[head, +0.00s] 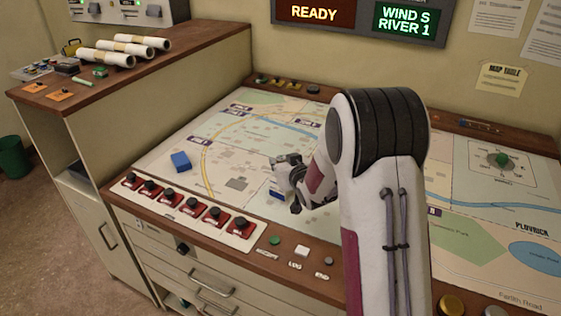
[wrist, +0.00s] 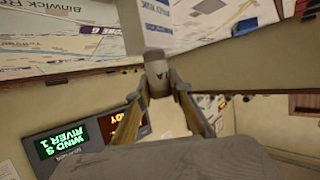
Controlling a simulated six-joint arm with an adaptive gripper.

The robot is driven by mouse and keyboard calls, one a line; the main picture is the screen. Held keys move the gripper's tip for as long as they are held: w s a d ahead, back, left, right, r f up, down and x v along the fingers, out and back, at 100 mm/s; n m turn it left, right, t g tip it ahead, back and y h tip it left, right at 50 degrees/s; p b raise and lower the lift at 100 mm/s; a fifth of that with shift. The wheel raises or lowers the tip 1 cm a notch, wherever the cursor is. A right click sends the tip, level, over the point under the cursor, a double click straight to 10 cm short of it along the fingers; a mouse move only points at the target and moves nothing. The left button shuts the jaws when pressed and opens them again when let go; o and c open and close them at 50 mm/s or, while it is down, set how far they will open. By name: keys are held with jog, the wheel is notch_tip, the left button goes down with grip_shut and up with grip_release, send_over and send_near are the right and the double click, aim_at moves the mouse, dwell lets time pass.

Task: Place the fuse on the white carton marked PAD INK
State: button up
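My gripper (head: 287,180) is low over the map on the console, partly hidden by my arm in the head view. In the wrist view its two fingers are closed around a small grey, capped cylinder, the fuse (wrist: 158,80), with a dark mark on its side. A small white and blue block (head: 276,194) shows beside the gripper in the head view. A white face with a blue patch (wrist: 168,32) lies just beyond the fuse in the wrist view.
A blue box (head: 181,162) sits on the map to the left. A row of red-based switches (head: 190,203) runs along the front edge. Paper rolls (head: 125,48) lie on the left cabinet. The map's left part is mostly clear.

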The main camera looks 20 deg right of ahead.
jog(key=shift+o, duration=1.3)
jog(key=shift+r, duration=0.15)
jog(key=v, duration=1.2)
jog(key=shift+r, duration=0.15)
jog(key=s+a+r+g, duration=0.2)
jog(key=s+a, duration=0.1)
jog(key=s, duration=0.8)
jog(key=s+a+r+g, duration=0.2)
jog(key=s+a+g, duration=0.1)
jog(key=s, duration=0.9)
jog(key=s+a+r+g, duration=0.3)
jog(key=s, duration=0.9)
